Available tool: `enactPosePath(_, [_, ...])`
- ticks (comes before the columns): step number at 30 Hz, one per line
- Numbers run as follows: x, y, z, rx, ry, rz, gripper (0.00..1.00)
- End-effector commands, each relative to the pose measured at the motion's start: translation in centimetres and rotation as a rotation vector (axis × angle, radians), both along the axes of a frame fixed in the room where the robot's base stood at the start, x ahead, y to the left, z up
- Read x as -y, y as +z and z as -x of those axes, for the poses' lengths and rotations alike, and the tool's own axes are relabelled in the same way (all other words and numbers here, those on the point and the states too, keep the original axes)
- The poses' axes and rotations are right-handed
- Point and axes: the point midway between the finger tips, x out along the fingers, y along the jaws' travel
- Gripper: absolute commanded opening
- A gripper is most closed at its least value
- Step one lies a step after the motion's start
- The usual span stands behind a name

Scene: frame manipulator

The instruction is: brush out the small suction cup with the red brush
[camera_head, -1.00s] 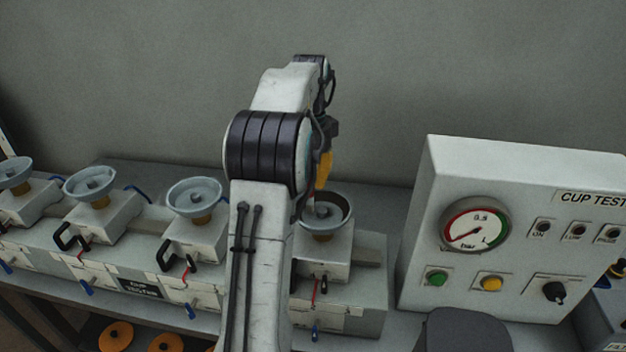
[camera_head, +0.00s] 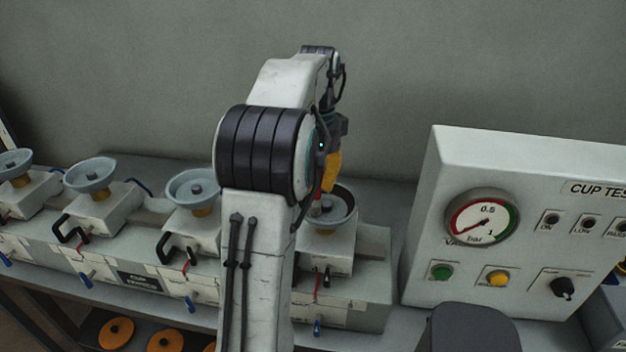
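Several grey suction cups stand on white blocks along the bench. The rightmost cup (camera_head: 343,222), with a dark rim at the back, is directly below my gripper and partly hidden by my arm. The other cups are to the left: one next to my arm (camera_head: 193,187), one further left (camera_head: 91,174), and one at the left edge (camera_head: 15,163). My gripper (camera_head: 331,172), with an orange-yellow part, points down over the rightmost cup. Its fingers are mostly hidden. A small reddish piece (camera_head: 317,207) shows below it at the cup; I cannot tell whether it is the red brush.
A white cup test panel (camera_head: 525,225) with a gauge (camera_head: 482,218), buttons and a knob stands at the right. Black handles (camera_head: 72,229) and blue levers stick out from the blocks. Orange discs (camera_head: 116,333) lie on a lower shelf. A grey wall is behind.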

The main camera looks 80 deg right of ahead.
Motion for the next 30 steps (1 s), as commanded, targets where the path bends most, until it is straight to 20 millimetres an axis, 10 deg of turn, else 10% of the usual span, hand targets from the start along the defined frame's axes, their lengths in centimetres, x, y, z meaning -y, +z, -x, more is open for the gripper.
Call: enactPosePath(30, [0.5,0.0,4.1,0.001,-0.002,-0.002,0.00])
